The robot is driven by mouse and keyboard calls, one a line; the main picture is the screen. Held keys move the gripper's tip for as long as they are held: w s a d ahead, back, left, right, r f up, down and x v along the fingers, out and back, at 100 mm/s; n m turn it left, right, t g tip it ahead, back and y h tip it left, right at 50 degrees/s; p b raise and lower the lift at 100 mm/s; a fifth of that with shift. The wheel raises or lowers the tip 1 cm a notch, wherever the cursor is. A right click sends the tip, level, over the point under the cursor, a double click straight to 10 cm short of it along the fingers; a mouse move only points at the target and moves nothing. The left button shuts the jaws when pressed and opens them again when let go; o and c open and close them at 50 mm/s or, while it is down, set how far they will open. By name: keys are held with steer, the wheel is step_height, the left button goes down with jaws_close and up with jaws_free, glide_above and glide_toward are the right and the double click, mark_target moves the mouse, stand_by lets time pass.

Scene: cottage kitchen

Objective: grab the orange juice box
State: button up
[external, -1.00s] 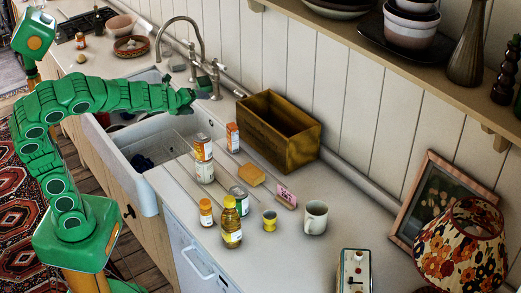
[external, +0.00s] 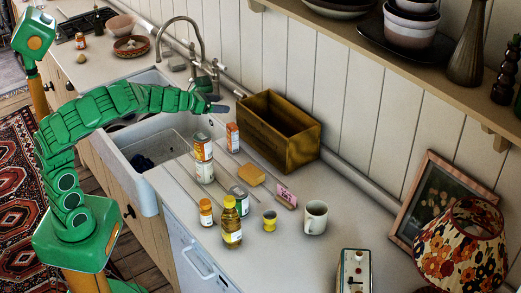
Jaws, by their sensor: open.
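A small upright orange-and-white carton (external: 232,137), which looks like the orange juice box, stands on the counter near the left end of the wooden crate. My gripper (external: 219,109) is open, above the sink's right edge, up and a little left of the carton in the picture. It is apart from the carton and nothing shows between its fingers, which are small and partly hidden by the wrist.
The wooden crate (external: 268,137) is close on the right. The faucet (external: 181,24) rises behind my arm. A bottle (external: 231,222) and mug (external: 315,217) stand nearer the front.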

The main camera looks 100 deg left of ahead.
mark_target(228, 134)
step_height(228, 134, down, 14)
steer(key=shift+r, duration=0.1)
steer(key=shift+w+a+f, duration=0.25)
steer(key=shift+w+a, duration=0.1)
steer(key=shift+a, duration=0.25)
steer(key=shift+w+a+f, duration=0.15)
steer(key=shift+w+f, duration=0.1)
steer(key=shift+w, duration=0.15)
steer(key=shift+w+f, duration=0.1)
steer(key=shift+w, duration=0.15)
steer(key=shift+x, duration=2.6)
steer(key=shift+c, duration=0.3)
steer(key=c, duration=1.1)
